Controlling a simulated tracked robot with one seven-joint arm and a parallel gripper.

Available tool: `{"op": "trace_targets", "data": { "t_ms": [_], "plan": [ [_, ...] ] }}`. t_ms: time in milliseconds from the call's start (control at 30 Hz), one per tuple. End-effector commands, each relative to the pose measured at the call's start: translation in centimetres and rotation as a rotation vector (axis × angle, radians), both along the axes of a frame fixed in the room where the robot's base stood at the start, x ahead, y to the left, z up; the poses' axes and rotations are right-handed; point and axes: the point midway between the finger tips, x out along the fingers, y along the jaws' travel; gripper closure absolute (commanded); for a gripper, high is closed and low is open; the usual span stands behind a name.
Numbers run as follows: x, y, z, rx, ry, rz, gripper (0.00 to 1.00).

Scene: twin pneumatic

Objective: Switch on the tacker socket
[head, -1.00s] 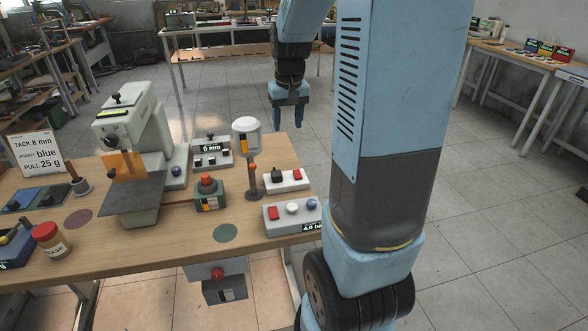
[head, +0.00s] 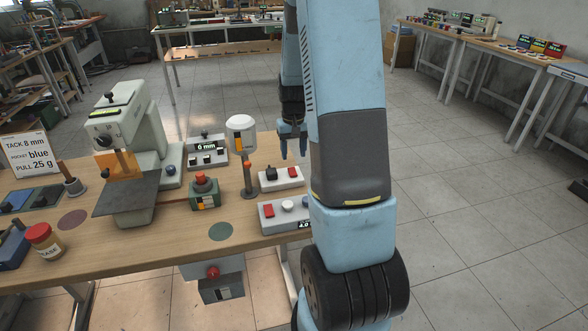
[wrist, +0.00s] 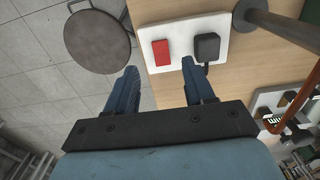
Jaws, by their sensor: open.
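The socket is a white block (head: 283,180) near the right edge of the bench, with a red switch (head: 293,172) and a black plug (head: 271,173) in it. In the wrist view the socket plate (wrist: 190,22) shows at the top, with the red switch (wrist: 161,52) and the black plug (wrist: 206,46) with its cord. My gripper (head: 293,156) is open and empty, beyond the socket in the head view. In the wrist view its fingers (wrist: 160,66) are spread below the plate, apart from it. I cannot tell whether the switch is on.
A grey control box (head: 286,213) with a red button and knobs stands in front of the socket. The tacker machine (head: 130,140) is farther left. A round stool-like disc (wrist: 93,41) shows over the floor.

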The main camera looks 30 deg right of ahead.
Motion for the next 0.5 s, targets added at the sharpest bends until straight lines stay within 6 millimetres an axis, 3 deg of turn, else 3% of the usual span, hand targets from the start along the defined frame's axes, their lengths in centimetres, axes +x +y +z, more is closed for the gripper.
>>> {"op": "trace_targets", "data": {
  "t_ms": [200, 500],
  "plan": [
    [-0.1, 0.1, -3.9, 0.001, 0.003, 0.001, 0.47],
    [0.0, 0.0, -7.0, 0.0, 0.001, 0.001, 0.47]
  ]
}}
